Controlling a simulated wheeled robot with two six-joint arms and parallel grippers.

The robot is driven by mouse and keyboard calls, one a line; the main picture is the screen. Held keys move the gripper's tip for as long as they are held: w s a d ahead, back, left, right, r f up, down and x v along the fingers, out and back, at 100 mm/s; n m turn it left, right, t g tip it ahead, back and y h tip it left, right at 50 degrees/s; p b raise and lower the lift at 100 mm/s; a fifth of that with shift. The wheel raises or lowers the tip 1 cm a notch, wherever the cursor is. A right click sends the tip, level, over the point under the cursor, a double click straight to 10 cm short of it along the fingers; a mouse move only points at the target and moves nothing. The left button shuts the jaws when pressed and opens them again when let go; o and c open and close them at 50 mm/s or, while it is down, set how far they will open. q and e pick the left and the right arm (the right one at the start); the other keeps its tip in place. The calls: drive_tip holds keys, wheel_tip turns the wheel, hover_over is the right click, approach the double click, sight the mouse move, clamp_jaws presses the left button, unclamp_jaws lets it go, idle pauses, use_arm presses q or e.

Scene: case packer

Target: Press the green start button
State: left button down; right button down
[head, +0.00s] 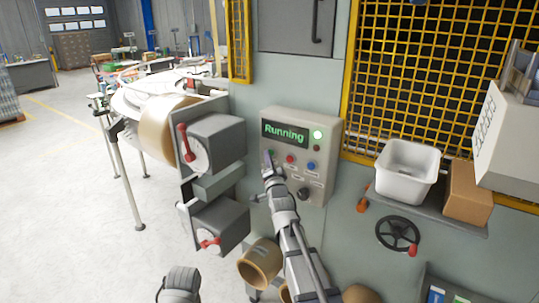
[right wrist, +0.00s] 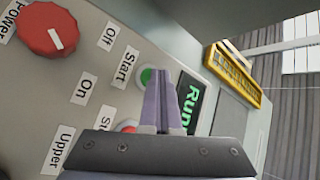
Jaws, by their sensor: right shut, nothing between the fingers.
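The grey control box (head: 325,150) is on the machine front, with a display (head: 285,133) that reads "Running" in green. The green start button (right wrist: 146,76) shows in the right wrist view next to its "Start" label (right wrist: 123,68). My right gripper (head: 267,157) is shut and empty, its fingertips at the green button. In the right wrist view the shut fingers (right wrist: 163,85) cover part of that button's edge. I cannot tell whether they touch it.
A red button (head: 290,158), a blue button (head: 311,166) and a black knob (head: 303,194) sit close by on the box. A lit green lamp (head: 318,134) is beside the display. A tape roll (head: 158,130) is at left; a white bin (head: 407,172) stands on a shelf at right.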

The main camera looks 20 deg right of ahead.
drive_tip(key=shift+s+a, duration=0.5)
drive_tip(key=shift+a, duration=0.1)
drive_tip(key=s+a, duration=0.1)
drive_tip(key=a, duration=0.1)
drive_tip(key=s+a, duration=0.2)
idle(0.4)
idle(0.6)
